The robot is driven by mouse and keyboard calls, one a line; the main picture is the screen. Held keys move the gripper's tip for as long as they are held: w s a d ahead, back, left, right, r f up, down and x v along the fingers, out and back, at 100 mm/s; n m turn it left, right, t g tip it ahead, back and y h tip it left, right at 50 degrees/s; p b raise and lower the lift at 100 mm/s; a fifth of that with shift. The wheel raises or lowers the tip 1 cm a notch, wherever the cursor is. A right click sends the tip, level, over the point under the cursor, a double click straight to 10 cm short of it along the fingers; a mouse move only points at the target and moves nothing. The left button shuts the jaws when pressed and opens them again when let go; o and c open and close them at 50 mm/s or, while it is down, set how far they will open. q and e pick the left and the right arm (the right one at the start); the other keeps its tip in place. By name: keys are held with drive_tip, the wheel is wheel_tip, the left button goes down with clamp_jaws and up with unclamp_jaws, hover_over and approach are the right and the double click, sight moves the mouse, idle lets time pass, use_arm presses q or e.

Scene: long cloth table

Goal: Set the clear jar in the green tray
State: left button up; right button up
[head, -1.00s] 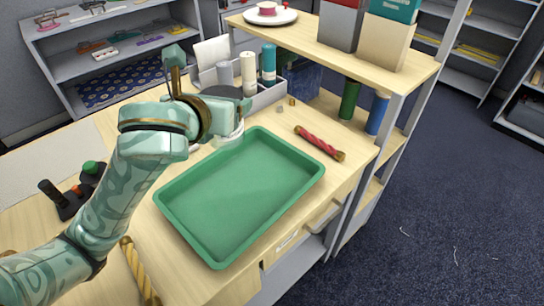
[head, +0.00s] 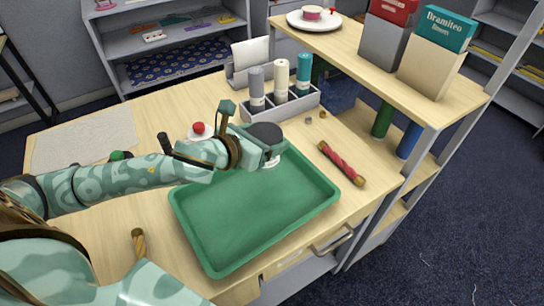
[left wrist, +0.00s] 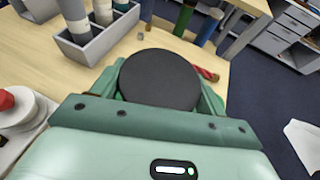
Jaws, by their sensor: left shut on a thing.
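The green tray (head: 240,262) lies flat on the table in the middle of the head view; its visible floor is empty. The clear jar has a round dark lid (head: 265,132), and a little pale body (head: 271,163) shows below. My left gripper (head: 268,148) is shut on the jar, over the tray's far left corner. In the left wrist view the dark lid (left wrist: 160,78) sits between the fingers (left wrist: 160,92) and hides the jar's body. I cannot tell whether its base touches the tray. My right gripper is not in view.
A grey holder (head: 292,108) with several cylinders stands behind the tray. A red roll (head: 342,165) lies right of it. A raised shelf (head: 350,60) bears boxes and a plate. A red-topped item (head: 198,128) stands behind my left arm.

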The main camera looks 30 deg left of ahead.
use_arm(q)
drive_tip(key=w+f, duration=0.1)
drive_tip(key=f, duration=0.1)
drive_tip(key=w+f+b, duration=0.1)
drive_tip(key=w+f, duration=0.1)
drive_tip(key=shift+f, duration=0.1)
drive_tip(key=f+b, duration=0.1)
drive_tip(key=f, duration=0.1)
drive_tip(key=f+b, duration=0.1)
drive_tip(key=f, duration=0.1)
drive_tip(key=shift+w+b, duration=0.25)
drive_tip(key=shift+b, duration=0.05)
drive_tip(key=shift+c, duration=0.3)
drive_tip(key=shift+r, duration=0.15)
drive_tip(key=o, duration=1)
drive_tip(key=shift+o, duration=0.2)
